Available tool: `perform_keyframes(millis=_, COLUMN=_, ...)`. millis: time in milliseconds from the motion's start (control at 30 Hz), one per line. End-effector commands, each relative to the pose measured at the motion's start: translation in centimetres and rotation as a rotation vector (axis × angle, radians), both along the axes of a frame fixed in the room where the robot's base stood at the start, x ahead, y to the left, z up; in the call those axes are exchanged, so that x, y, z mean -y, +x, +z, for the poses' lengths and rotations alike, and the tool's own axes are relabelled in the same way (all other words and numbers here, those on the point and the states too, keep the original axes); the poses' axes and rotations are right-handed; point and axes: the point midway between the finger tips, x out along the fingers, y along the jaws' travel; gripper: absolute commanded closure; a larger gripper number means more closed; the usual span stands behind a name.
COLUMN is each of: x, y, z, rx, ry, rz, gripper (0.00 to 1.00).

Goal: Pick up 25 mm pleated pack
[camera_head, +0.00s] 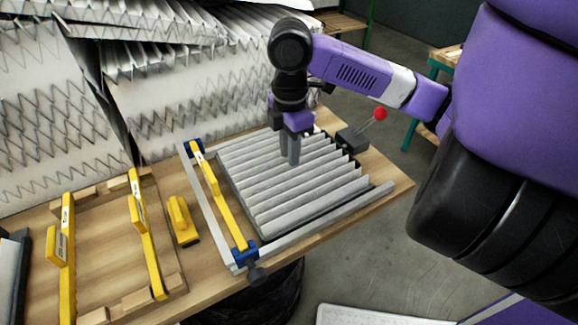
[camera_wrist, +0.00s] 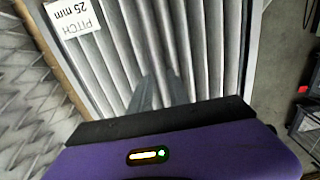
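The grey pleated pack (camera_head: 270,190) lies flat on the wooden bench, inside a metal frame with blue corner blocks (camera_head: 245,252). Its ridges fill most of the wrist view (camera_wrist: 215,50). A white label reading "PITCH 25 mm" (camera_wrist: 80,15) shows at the upper left there. My gripper (camera_head: 290,158) points down over the far middle part of the pack. In the wrist view its two fingers (camera_wrist: 160,78) stand apart with a narrow gap, over the pleats. Whether the fingertips touch a pleat, I cannot tell.
A yellow bar (camera_head: 222,198) runs along the pack's left side. A yellow block (camera_head: 183,220) and yellow gauges (camera_head: 140,200) lie further left. Large pleated sheets (camera_head: 190,95) stand behind. A dark block with a red-knobbed lever (camera_head: 352,140) sits at the right rear.

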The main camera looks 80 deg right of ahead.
Motion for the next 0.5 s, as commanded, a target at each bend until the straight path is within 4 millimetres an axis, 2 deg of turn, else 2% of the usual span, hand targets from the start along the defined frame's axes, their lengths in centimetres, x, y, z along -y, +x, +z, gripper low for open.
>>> perform_keyframes(millis=100, x=0.0, y=0.0, z=-1.7, rx=-0.001, ry=0.001, rz=-0.002, gripper=0.78)
perform_keyframes(millis=200, x=0.0, y=0.0, z=-2.7, rx=0.001, ry=0.001, rz=-0.001, gripper=0.78)
perform_keyframes(millis=500, x=0.0, y=0.1, z=-3.0, rx=0.001, ry=-0.002, rz=0.000, gripper=0.80)
